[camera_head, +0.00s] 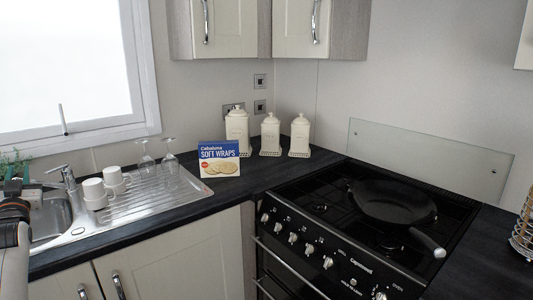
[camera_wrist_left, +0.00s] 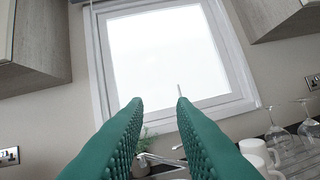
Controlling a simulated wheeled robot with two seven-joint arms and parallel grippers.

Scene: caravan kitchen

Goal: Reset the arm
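My left arm comes in at the left edge of the head view, and its gripper (camera_head: 13,188) is partly cut off there, over the sink end of the counter. In the left wrist view the two green ribbed fingers of this gripper (camera_wrist_left: 160,101) stand apart with nothing between them. They point toward the window (camera_wrist_left: 165,58). My right gripper shows in neither view.
The sink drainer (camera_head: 150,193) holds white mugs (camera_head: 95,190) and upturned glasses (camera_head: 168,158). A soft wraps box (camera_head: 219,160) and white canisters (camera_head: 270,135) stand in the corner. A black pan (camera_head: 395,203) sits on the stove (camera_head: 330,225). Wall cupboards hang above.

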